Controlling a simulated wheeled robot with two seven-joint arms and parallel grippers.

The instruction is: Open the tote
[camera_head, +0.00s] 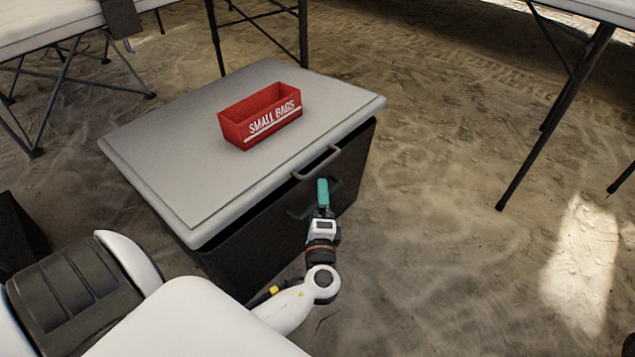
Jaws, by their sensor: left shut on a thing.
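The tote (255,245) is a dark box on the sandy ground with a light grey lid (170,150) on top. A grey handle (318,162) sticks out at the lid's front edge, and a darker handle (335,184) is on the front wall just below it. My left gripper (323,185), with teal fingers, is at the tote's front and shut on the lower handle, just below the lid handle. The fingers cover part of that handle. My right gripper is out of view.
A red open box (262,116) marked "SMALL BAGS" stands on the lid. Tables with thin dark legs stand at the upper left (50,22) and upper right (600,10). The sandy ground (450,130) to the right of the tote is clear.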

